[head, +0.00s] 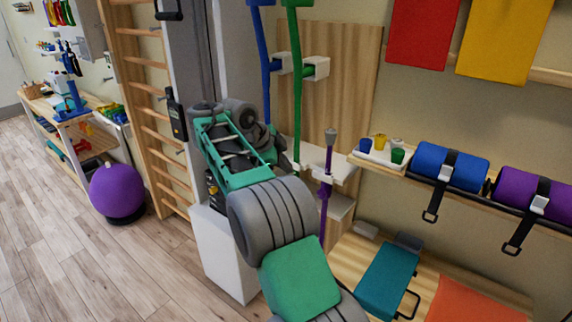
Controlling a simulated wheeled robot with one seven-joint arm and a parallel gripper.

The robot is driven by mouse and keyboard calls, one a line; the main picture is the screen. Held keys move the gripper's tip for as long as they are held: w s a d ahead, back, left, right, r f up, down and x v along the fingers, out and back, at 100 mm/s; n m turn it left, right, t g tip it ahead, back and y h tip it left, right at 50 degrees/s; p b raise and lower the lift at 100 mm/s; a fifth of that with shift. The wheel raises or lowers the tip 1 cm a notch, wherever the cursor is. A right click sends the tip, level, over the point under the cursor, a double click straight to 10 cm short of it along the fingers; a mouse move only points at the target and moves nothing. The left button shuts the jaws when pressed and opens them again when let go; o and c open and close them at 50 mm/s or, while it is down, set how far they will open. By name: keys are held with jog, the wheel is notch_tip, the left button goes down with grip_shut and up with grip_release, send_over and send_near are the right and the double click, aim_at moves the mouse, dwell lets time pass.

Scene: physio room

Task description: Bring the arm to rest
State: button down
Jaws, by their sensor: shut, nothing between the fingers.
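My arm rises from the bottom middle of the head view, with grey ribbed joints and green links. It bends up and to the left, to a cluster of grey joints in front of the grey column and the white cabinet. I cannot make out my gripper or its fingertips; the arm's own links may hide them. No object is seen carried by the visible part of the arm.
A shelf at right bears a blue roll (450,167), a purple roll (535,194) and a tray of small cups (376,158). Wooden wall bars (127,75), a purple ball (117,189) and a white cabinet (222,250) stand left. Floor at left is clear.

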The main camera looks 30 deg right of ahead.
jog(key=s+a+f+n+g+y, duration=0.1)
jog(key=a+f+n, duration=0.3)
jog(key=f+n, duration=0.4)
jog(key=s+a+f+n+y, duration=0.2)
jog(key=a+f+n, duration=0.2)
jog(key=f+n, duration=0.4)
jog(key=s+a+n+y, duration=0.1)
jog(key=s+a+n, duration=0.25)
jog(key=s, duration=0.45)
jog(key=s+a+f+n+y, duration=0.1)
jog(key=s+a+n+y, duration=0.1)
jog(key=s+a, duration=0.45)
jog(key=s+a+n+y, duration=0.1)
jog(key=s+a+n, duration=0.2)
jog(key=s, duration=0.7)
notch_tip(320, 180, up, 8)
jog(key=t, duration=0.3)
